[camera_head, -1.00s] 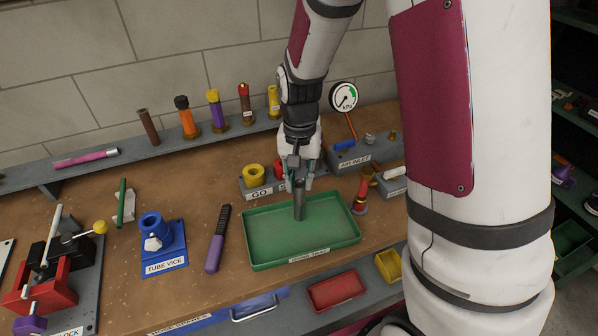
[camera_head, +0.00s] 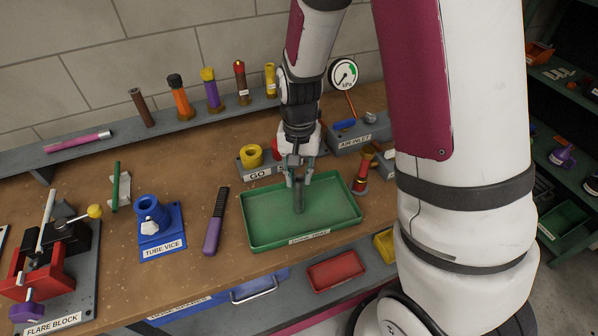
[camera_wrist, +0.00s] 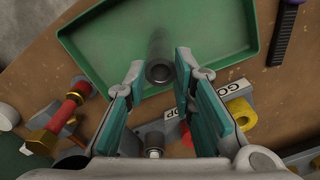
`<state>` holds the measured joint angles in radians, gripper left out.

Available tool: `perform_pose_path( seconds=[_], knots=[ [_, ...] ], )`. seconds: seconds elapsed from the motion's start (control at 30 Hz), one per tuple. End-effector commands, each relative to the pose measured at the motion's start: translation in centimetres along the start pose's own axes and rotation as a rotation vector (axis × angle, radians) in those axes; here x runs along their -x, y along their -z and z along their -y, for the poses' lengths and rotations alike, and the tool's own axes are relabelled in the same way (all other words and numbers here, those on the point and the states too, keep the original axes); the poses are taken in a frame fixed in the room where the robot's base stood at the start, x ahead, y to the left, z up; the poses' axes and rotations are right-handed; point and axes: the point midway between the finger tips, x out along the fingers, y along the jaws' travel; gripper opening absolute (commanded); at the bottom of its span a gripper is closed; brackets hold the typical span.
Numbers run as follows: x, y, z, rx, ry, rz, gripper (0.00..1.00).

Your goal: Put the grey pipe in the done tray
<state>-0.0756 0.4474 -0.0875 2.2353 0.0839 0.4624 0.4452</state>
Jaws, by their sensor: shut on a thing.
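The grey pipe (camera_head: 299,197) is a short dark tube, roughly upright over the floor of the green done tray (camera_head: 254,243). My gripper (camera_head: 299,182) points down over the tray and is shut on the pipe's upper part. In the wrist view, the pipe's open end (camera_wrist: 159,72) shows between the teal-padded fingers, with the green tray (camera_wrist: 100,62) beyond it. The pipe's lower end appears at or near the tray floor; I cannot tell whether it touches. The tray holds nothing else that I can see.
A purple-handled tool (camera_head: 215,222) lies left of the tray, with the blue tube vice (camera_head: 156,225) farther left. The GO block (camera_head: 258,174) stands behind the tray. A red and brass fitting (camera_head: 363,170) stands close to its right edge. A red bin (camera_head: 335,271) is in front.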

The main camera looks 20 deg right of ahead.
Motion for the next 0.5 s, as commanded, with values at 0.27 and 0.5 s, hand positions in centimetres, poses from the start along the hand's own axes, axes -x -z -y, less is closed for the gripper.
perform_pose_path(
  seconds=[0.27,0.5],
  knots=[
    [-0.42,0.01,0.01,0.0,0.0,0.001,0.0],
    [-0.86,0.01,0.0,0.0,0.0,0.001,0.0]
  ],
)
